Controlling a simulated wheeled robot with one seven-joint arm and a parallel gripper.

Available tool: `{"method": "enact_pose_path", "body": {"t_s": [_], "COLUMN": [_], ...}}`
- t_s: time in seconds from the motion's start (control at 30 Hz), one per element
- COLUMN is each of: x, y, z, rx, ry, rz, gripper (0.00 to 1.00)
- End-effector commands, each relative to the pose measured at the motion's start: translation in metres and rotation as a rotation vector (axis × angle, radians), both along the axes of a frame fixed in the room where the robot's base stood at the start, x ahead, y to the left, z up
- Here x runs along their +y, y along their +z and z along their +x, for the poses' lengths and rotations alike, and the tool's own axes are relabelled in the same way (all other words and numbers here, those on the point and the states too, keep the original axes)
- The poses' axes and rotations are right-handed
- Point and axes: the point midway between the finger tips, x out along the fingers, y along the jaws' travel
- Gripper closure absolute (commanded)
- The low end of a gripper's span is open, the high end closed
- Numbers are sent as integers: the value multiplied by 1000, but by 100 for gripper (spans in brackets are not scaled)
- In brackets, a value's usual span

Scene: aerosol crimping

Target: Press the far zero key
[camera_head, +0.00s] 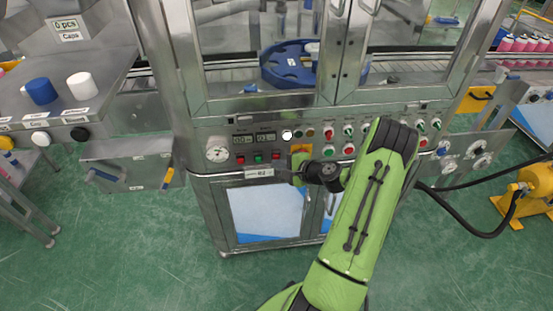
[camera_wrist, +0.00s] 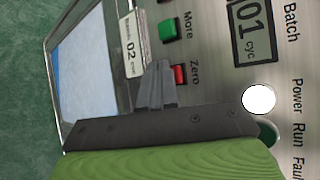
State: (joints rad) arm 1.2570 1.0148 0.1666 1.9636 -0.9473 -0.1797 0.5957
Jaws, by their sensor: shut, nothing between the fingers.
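The red key labelled Zero (camera_wrist: 180,75) is on the steel control panel in the wrist view, partly covered by my fingers. The green key labelled More (camera_wrist: 167,30) is beside it. My gripper (camera_wrist: 160,68) is shut and empty, with its fingertips overlapping the left edge of the Zero key in the picture. I cannot tell whether they touch it. In the head view, red and green keys (camera_head: 258,157) sit in a row below two small displays (camera_head: 265,137), and my gripper is just right of them.
The Batch display (camera_wrist: 252,28) reads 01 cyc. A white lamp (camera_wrist: 259,99) is close to my gripper's body. A round gauge (camera_head: 217,150) is left of the displays, and several knobs and buttons (camera_head: 348,149) are to the right. A label plate (camera_head: 259,173) is below the keys.

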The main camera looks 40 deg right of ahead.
Motion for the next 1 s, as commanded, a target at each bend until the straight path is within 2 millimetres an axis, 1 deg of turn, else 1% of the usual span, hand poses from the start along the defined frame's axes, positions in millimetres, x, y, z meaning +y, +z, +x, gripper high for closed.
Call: {"method": "enact_pose_path", "body": {"t_s": [0.13, 0.47, 0.9, 1.0], "x": [5, 6, 30, 33], "y": [-1, 0, -2, -1], "z": [-7, -10, -46, -50], "rx": [1, 0, 1, 0], "ry": [-1, -1, -1, -1], "rz": [1, 0, 1, 0], "gripper": [100, 100, 100, 100]}}
